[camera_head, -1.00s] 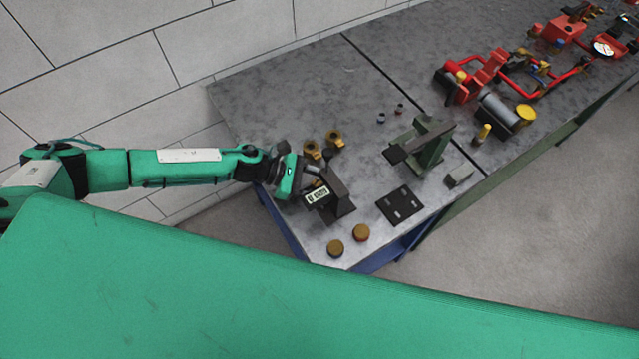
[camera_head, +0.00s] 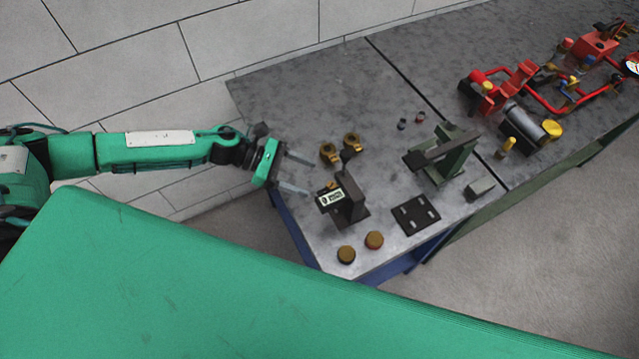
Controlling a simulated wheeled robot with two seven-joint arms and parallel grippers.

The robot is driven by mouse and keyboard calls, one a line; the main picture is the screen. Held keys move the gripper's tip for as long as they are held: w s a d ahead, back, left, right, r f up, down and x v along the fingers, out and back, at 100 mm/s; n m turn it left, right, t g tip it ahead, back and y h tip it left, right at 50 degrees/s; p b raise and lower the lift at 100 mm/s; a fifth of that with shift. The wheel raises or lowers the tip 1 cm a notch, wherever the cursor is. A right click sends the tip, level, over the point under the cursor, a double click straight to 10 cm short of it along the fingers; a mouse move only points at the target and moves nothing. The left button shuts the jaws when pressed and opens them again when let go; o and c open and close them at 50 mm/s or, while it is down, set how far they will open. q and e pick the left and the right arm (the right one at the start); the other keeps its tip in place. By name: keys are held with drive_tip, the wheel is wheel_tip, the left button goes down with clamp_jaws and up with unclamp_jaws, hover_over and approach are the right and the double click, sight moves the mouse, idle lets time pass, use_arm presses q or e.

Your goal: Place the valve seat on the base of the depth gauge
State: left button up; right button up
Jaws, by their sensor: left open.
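The depth gauge (camera_head: 351,207) stands near the left front of the grey table, with a lit display (camera_head: 331,199) on its left side. A small brass piece (camera_head: 332,186), possibly the valve seat, shows just behind the display. The display partly hides it, and I cannot tell whether it rests on the gauge's base. My left gripper (camera_head: 308,176) is open and empty, to the left of the gauge and apart from it, its two fingers pointing right. My right gripper is not in view.
Two brass fittings (camera_head: 329,153) stand behind the gauge. Two round brass caps (camera_head: 346,255) lie in front of it. A black slotted plate (camera_head: 415,215), a green stand (camera_head: 449,160) and a grey block (camera_head: 480,188) are to the right. Red pump parts (camera_head: 520,80) fill the far right.

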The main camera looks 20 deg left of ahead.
use_arm(q)
drive_tip(key=shift+b+v, duration=0.35)
drive_tip(key=shift+v, duration=1.25)
drive_tip(key=shift+a, duration=0.1)
